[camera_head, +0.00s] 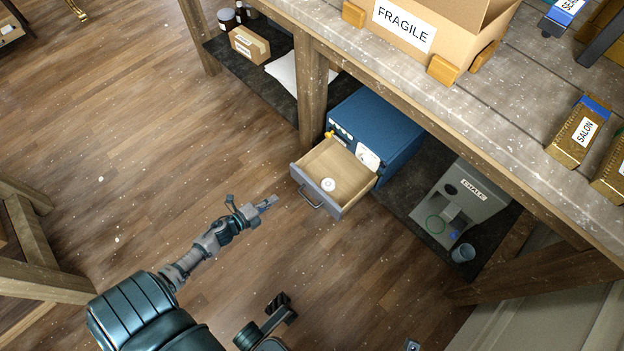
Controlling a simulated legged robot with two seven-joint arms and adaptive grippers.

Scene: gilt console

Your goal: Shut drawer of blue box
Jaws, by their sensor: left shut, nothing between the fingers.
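The blue box (385,122) stands on the dark lower shelf under the workbench. Its drawer (318,172) is pulled well out toward the open floor. The drawer has a pale wooden inside, a grey-blue front and a dark bar handle (311,197). A small white round item (328,184) lies in it near the front. My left gripper (268,203) is shut and empty, to the left of the drawer front with a gap between in the picture. At most a small grey tip of my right gripper (412,345) shows at the bottom edge; its fingers cannot be made out.
A wooden post (312,95) rises beside the blue box. A grey machine (458,200) and a small cup (463,253) stand to its right. A cardboard box marked FRAGILE (440,25) sits on the bench top (500,95). The wooden floor (150,140) before the drawer is mostly clear.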

